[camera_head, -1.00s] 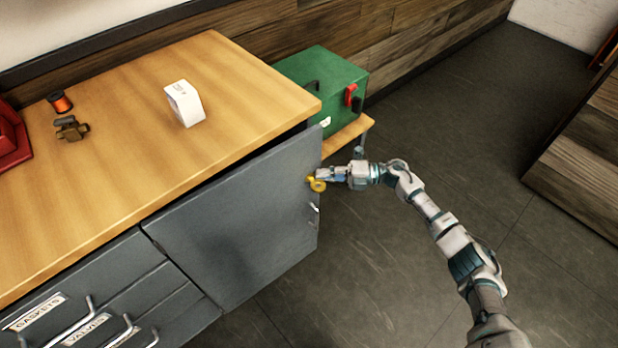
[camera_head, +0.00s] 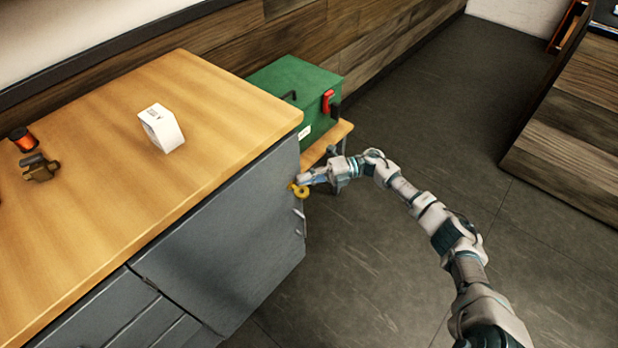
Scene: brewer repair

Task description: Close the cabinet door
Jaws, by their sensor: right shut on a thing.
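The grey cabinet door (camera_head: 222,250) hangs under the right end of the wooden counter. Its top edge lies close under the counter edge, with only a thin dark gap; I cannot tell whether it is fully shut. A yellow ring-shaped piece, like a key (camera_head: 301,191), sits at the door's upper right edge. My right gripper (camera_head: 304,181) comes in from the right and is shut on the yellow piece, touching or very near the door edge. The fingertips are small and partly blend with it. A small metal catch (camera_head: 299,213) shows below. My left gripper is out of view.
On the counter (camera_head: 215,105) are a white box (camera_head: 161,128), an orange spool (camera_head: 23,139) and a brass fitting (camera_head: 40,167). A green toolbox (camera_head: 295,92) stands on a low wooden stand behind my right gripper. Floor (camera_head: 420,130) to the right is clear.

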